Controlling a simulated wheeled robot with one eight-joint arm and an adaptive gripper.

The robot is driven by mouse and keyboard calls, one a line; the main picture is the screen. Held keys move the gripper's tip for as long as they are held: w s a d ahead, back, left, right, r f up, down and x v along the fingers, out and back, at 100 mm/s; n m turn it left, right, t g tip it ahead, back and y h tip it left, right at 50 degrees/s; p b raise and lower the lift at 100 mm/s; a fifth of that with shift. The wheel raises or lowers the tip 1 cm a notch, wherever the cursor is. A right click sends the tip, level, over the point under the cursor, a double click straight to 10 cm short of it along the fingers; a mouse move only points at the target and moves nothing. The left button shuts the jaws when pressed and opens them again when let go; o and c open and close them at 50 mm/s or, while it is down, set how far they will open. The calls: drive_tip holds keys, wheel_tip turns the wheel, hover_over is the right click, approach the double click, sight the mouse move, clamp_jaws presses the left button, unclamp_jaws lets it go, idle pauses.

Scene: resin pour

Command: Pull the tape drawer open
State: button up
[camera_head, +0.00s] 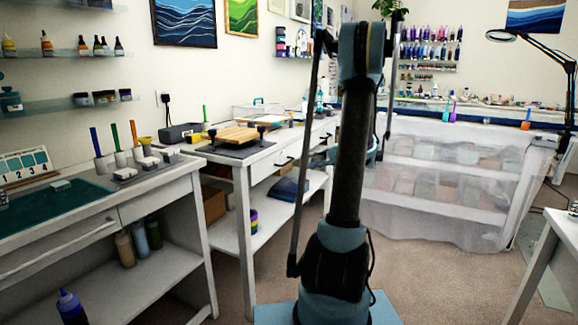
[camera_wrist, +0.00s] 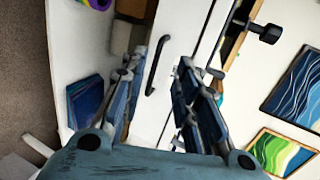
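A white drawer front with a black bar handle (camera_wrist: 157,65) shows in the wrist view. My gripper (camera_wrist: 152,72) is open, with its blue-grey fingers on either side of the handle. The handle is in the gap between them, and I see no grip on it. The drawers look shut. No label shows which is the tape drawer.
A wooden board (camera_head: 238,134) lies on the bench top, with a black clamp knob (camera_wrist: 270,32) near the edge. Below is an open shelf with a blue item (camera_wrist: 84,100) and a multicoloured roll (camera_head: 254,220). A plastic-draped rack (camera_head: 450,180) stands at right.

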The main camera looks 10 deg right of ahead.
drive_tip(key=t+y, duration=0.1)
approach(288, 162)
drive_tip(key=shift+m, duration=0.4)
drive_tip(key=x, duration=0.7)
drive_tip(key=w+d+x, duration=0.1)
drive_tip(key=x, duration=0.2)
drive_tip(key=shift+w+a+f, duration=0.2)
drive_tip(key=shift+a+f, duration=0.1)
drive_tip(key=shift+c, duration=0.6)
